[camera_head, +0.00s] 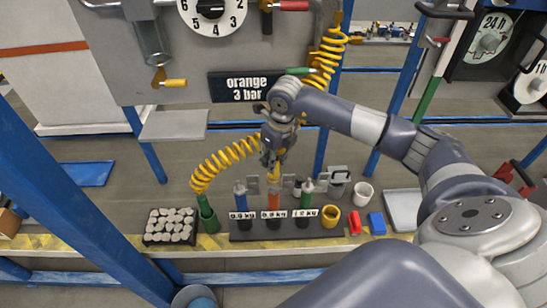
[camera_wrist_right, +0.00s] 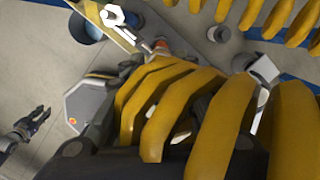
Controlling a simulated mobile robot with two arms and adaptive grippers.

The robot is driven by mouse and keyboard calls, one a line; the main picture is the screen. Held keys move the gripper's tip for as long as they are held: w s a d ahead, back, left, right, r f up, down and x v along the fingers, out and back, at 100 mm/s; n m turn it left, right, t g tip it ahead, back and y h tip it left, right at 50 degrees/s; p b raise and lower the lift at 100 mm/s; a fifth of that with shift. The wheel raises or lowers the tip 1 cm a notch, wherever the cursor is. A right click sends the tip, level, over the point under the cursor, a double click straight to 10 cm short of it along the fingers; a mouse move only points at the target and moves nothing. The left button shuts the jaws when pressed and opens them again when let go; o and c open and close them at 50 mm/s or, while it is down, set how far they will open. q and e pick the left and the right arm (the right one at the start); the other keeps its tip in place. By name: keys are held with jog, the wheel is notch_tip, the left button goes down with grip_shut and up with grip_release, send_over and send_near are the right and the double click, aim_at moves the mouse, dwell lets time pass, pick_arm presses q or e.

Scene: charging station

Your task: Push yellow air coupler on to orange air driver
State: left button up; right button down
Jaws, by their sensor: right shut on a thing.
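My right gripper (camera_head: 272,150) comes in from the upper right and is shut on the yellow air coupler (camera_head: 273,172), holding it directly above the orange air driver (camera_head: 273,201). The driver stands upright in the middle slot of a dark rack (camera_head: 240,235); whether coupler and driver touch is unclear. In the right wrist view, yellow hose coils (camera_wrist_right: 165,115) cover much of the gripper, and a bit of orange (camera_wrist_right: 160,50) shows beyond. My left gripper (camera_wrist_right: 38,118) appears small and open at the left of that view, away from the rack; it is outside the head view.
A blue driver (camera_head: 240,197) and a green driver (camera_head: 306,196) flank the orange one.

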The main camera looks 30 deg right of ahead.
aim_at(278, 178)
jog(key=shift+f+b, duration=0.9)
jog(key=shift+f, duration=0.25)
jog(key=c, duration=1.2)
grip_release()
jog(key=shift+c, duration=0.2)
jog(key=shift+r, duration=0.1)
notch_tip(278, 178, up, 12)
jog(key=s, duration=0.1)
jog(key=shift+s+d, duration=0.2)
jog(key=shift+s, duration=0.2)
